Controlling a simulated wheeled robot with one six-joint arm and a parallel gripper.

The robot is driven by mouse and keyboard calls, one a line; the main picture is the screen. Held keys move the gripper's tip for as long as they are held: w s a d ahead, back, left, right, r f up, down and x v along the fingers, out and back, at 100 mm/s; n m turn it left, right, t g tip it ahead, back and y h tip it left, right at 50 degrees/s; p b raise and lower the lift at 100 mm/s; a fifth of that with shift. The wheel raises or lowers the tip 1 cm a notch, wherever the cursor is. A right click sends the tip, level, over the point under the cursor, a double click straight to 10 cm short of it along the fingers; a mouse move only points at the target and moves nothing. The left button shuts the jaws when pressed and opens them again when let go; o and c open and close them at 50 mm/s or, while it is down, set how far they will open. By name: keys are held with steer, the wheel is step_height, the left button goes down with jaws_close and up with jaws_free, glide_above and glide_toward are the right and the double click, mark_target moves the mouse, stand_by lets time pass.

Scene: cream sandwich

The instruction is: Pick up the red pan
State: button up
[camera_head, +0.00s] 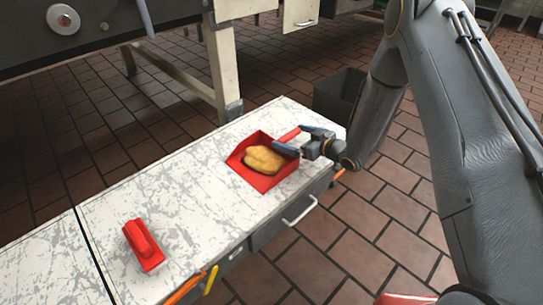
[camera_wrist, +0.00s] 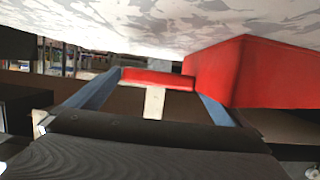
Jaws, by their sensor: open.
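The red pan (camera_head: 238,157) sits on the white worn worktop with a golden bread-like piece (camera_head: 263,160) in it. Its red handle (camera_head: 288,135) points up and right, toward my gripper (camera_head: 290,138). My gripper is open, its two blue fingers spread with one on each side of the handle in the head view. The pan's red body (camera_wrist: 245,70) fills the right, close by the right finger. Whether a finger touches it I cannot tell.
A red block-like object with a raised grip (camera_head: 143,246) lies at the worktop's (camera_head: 190,220) left front. Orange and yellow handles (camera_head: 211,280) stick out at the front edge. A dark bin (camera_head: 340,95) stands behind my gripper. The worktop between the red things is clear.

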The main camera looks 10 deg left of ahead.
steer(key=c, duration=0.9)
steer(key=shift+r, duration=0.1)
steer(key=shift+c, duration=0.2)
